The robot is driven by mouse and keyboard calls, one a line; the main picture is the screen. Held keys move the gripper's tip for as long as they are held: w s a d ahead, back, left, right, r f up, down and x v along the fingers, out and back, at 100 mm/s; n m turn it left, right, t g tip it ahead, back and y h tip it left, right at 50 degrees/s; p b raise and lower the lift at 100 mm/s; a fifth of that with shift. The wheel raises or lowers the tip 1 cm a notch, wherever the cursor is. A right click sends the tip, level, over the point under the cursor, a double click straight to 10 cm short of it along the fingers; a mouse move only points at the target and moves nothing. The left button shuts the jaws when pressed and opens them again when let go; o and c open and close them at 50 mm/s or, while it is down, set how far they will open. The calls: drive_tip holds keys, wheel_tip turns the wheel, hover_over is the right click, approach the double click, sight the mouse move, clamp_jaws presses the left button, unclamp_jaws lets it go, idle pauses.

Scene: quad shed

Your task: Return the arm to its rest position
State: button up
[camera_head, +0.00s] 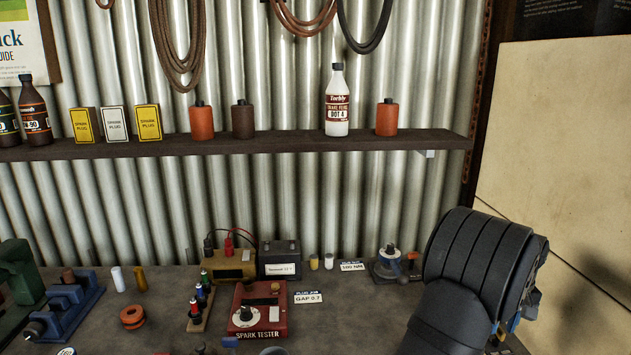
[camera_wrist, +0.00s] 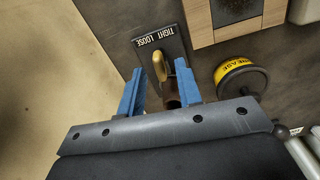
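My gripper (camera_wrist: 157,84) shows in the wrist view with its two blue fingers spread apart. It is over the bench, near a dark plate marked TIGHT and LOOSE (camera_wrist: 150,38). A brass-coloured piece (camera_wrist: 160,66) and a brown cylindrical piece (camera_wrist: 171,92) show between the fingers in the picture. Neither finger visibly clamps them, though I cannot tell their depth. In the head view my dark arm fills the lower right and hides most of the gripper; only a bit of blue (camera_head: 515,323) shows beside it.
A grease tin (camera_wrist: 238,75) and a wooden block (camera_wrist: 235,20) are close to the gripper. In the head view, a red spark tester (camera_head: 278,312), a battery (camera_head: 280,258) and a blue vise (camera_head: 68,308) stand on the bench. A shelf (camera_head: 300,143) with bottles runs above.

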drive_tip(key=shift+f, duration=0.55)
drive_tip(key=shift+r, duration=0.15)
